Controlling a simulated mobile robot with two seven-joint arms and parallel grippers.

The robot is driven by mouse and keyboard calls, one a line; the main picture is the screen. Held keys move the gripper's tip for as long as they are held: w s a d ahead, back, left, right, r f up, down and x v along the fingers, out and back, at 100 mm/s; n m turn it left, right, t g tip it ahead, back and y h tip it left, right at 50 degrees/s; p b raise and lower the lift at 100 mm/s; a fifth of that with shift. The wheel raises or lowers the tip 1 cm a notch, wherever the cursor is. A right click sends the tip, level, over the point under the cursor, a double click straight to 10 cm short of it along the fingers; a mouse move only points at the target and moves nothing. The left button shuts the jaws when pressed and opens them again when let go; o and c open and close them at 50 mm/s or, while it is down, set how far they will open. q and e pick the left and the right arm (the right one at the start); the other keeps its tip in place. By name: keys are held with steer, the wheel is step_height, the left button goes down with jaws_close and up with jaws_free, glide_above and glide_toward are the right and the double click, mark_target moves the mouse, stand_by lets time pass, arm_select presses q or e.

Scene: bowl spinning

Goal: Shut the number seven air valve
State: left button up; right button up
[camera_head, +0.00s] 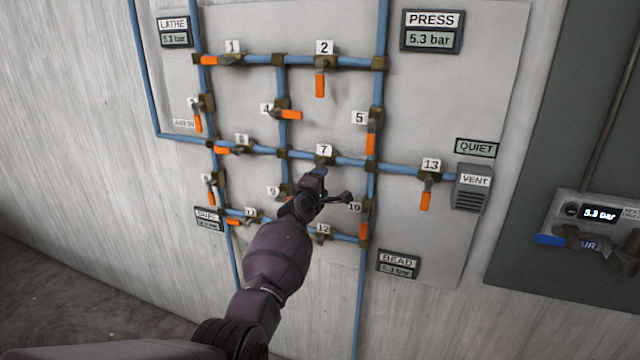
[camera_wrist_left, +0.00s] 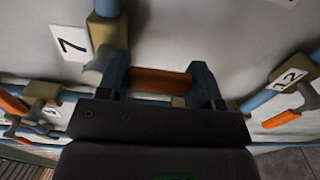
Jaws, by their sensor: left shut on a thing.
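The number seven valve sits on a horizontal blue pipe in the middle of the wall panel, under its white "7" label (camera_head: 324,150). My left gripper (camera_head: 316,178) is at this valve and hides most of it in the head view. In the left wrist view, the "7" label (camera_wrist_left: 73,45) is beside the brass valve body (camera_wrist_left: 105,38). The orange handle (camera_wrist_left: 160,80) lies between the two fingers of my left gripper (camera_wrist_left: 162,88), which is shut on it. The handle appears to stand roughly square to its pipe. My right gripper is not in view.
Neighbouring valves with orange handles are close by: valve 5 (camera_head: 370,143), valve 4 (camera_head: 290,114) and valve 13 (camera_head: 426,198). A vent box (camera_head: 470,190) and an air unit (camera_head: 597,214) are at the right.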

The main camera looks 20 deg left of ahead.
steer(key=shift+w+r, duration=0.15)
arm_select(q)
steer(key=o, duration=1.1)
steer(key=shift+c, duration=0.2)
steer(key=shift+o, duration=1.1)
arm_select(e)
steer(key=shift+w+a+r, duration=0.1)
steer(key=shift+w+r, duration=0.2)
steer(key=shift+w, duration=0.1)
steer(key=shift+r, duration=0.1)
